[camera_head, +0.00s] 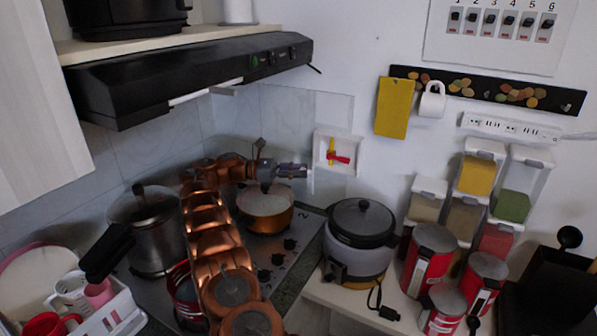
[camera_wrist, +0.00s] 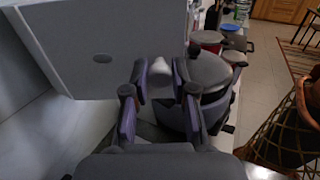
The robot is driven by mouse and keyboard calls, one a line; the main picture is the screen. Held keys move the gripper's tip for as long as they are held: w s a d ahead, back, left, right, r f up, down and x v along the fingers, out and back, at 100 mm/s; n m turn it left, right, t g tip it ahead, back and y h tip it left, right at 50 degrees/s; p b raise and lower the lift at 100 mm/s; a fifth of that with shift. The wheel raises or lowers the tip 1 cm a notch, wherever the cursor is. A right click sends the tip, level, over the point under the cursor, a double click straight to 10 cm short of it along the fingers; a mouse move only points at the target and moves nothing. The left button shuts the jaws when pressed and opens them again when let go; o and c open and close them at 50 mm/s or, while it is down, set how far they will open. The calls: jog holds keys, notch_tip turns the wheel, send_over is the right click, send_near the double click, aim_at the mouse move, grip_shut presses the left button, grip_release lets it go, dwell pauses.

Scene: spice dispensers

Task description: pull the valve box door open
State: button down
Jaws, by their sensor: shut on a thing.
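The valve box (camera_head: 355,158) is a small white frame on the wall behind the cooktop. A red valve handle (camera_head: 339,158) and a yellow part (camera_head: 331,148) show inside it, so its front is uncovered. My gripper (camera_head: 305,171) is at the left side of the box, at a thin pale edge that looks like the door. In the wrist view my gripper (camera_wrist: 161,72) is shut on a small whitish piece, likely the door's handle. The exact contact is partly hidden by the fingers.
A pan (camera_head: 268,213) and a pot (camera_head: 150,245) stand on the cooktop below my arm. A rice cooker (camera_head: 358,240) stands right of it, below the box. The range hood (camera_head: 190,75) hangs above. Red canisters (camera_head: 430,258) and spice dispensers (camera_head: 478,170) are at right.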

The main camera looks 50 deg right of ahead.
jog(key=c, duration=1)
grip_release()
jog(key=shift+o, duration=0.2)
